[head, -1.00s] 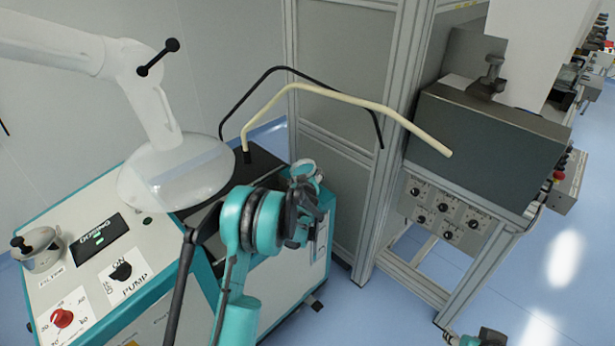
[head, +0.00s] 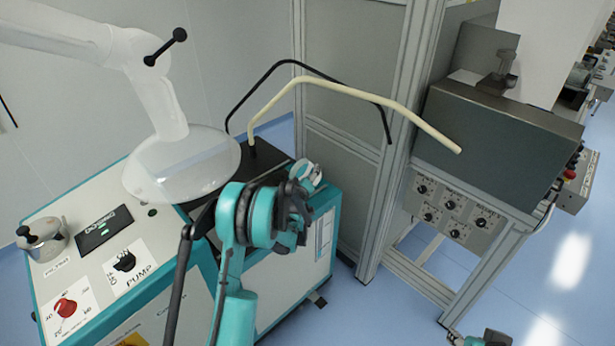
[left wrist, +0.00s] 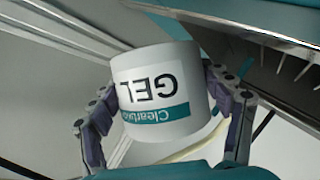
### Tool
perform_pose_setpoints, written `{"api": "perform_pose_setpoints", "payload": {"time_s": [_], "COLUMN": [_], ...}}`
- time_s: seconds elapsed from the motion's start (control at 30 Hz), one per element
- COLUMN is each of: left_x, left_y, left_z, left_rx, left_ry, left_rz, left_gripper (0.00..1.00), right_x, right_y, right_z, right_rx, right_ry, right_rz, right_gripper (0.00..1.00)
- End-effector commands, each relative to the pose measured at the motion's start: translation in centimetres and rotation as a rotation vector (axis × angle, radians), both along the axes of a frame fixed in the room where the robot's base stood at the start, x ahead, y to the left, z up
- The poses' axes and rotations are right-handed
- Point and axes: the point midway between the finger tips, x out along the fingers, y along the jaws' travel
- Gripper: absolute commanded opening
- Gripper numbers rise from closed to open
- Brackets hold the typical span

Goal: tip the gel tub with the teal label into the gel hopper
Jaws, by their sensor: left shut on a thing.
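My left gripper (head: 298,203) is shut on the white gel tub (left wrist: 160,85), which sits between its two fingers in the left wrist view. The tub's teal band and the word GEL appear upside down there. In the head view only a small pale part of the tub (head: 309,173) shows past the gripper, and its contents are hidden. The gripper is over the right side of the white and teal dosing machine, near a dark top section (head: 238,165). I cannot clearly make out the gel hopper's mouth; the arm and the clear dome cover part of that area.
A clear dome (head: 182,165) on a white arm hangs over the machine, left of my gripper. A cream bent pipe (head: 350,97) and a black one (head: 290,66) rise behind. A grey frame post (head: 392,170) stands to the right.

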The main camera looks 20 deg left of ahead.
Motion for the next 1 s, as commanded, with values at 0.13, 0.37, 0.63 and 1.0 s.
{"api": "perform_pose_setpoints", "payload": {"time_s": [0.13, 0.37, 0.63, 1.0], "left_x": [-0.1, -0.1, -0.3, -0.5], "left_y": [0.1, 0.2, 0.5, 0.9], "left_z": [-0.6, -0.1, 0.6, 1.5], "left_rx": [-0.106, -0.224, -0.335, -0.489], "left_ry": [-0.060, -0.126, -0.189, -0.273], "left_rz": [0.002, 0.001, 0.003, 0.001], "left_gripper": [0.33, 0.33, 0.33, 0.33], "right_x": [0.0, 0.0, 0.0, 0.0], "right_y": [0.0, 0.0, 0.0, 0.0], "right_z": [-0.6, -0.6, -0.6, -0.6], "right_rx": [0.000, 0.000, 0.000, 0.000], "right_ry": [0.000, 0.000, 0.000, 0.000], "right_rz": [0.000, 0.000, 0.000, 0.000], "right_gripper": [0.40, 0.40, 0.40, 0.40]}}
